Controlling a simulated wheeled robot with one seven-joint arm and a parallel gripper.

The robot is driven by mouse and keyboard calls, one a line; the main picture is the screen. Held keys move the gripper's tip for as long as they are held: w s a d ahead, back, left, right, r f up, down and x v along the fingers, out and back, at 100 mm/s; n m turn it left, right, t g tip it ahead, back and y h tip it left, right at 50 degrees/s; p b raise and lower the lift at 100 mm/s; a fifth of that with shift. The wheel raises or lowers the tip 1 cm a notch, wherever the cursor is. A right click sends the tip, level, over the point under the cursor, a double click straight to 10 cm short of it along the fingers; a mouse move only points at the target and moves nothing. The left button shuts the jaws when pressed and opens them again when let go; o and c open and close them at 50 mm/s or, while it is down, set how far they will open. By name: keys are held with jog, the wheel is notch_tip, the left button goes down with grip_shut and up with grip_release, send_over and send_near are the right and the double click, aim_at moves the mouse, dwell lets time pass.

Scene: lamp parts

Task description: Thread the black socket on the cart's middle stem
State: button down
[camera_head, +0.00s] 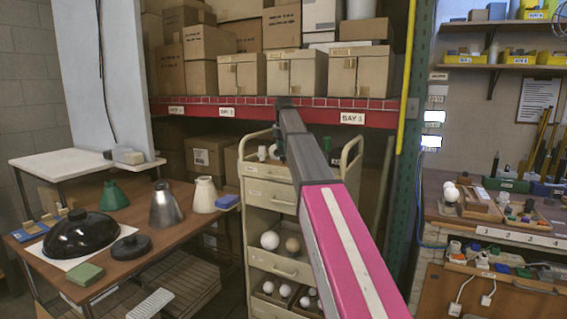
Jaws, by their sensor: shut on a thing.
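The cream cart (271,173) stands in the middle, with small fittings on its top. A white fitting (262,153) is at the top's left, and a green one (327,144) shows right of my arm. My pink and grey arm reaches over the cart and covers much of its top, so the middle stem cannot be made out. My gripper (279,143) is at the arm's far end above the cart top, small and dark. It is shut on a dark thing, apparently the black socket, which is hardly told apart from the gripper. Contact with a stem cannot be seen.
White bulbs (270,240) lie on the cart's lower shelves. A brown table (137,240) at left holds lampshades, including a black one (82,234). A bench (500,232) with parts is at right. Boxes (300,73) fill the shelf behind.

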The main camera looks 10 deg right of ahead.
jog(key=shift+s+f, duration=0.1)
jog(key=shift+f, duration=0.15)
jog(key=m, duration=0.4)
jog(key=shift+s+f+m, duration=0.1)
jog(key=shift+m, duration=1.4)
jog(key=shift+m, duration=1.2)
jog(key=m, duration=0.4)
jog(key=shift+s, duration=0.1)
jog(key=shift+m, duration=0.3)
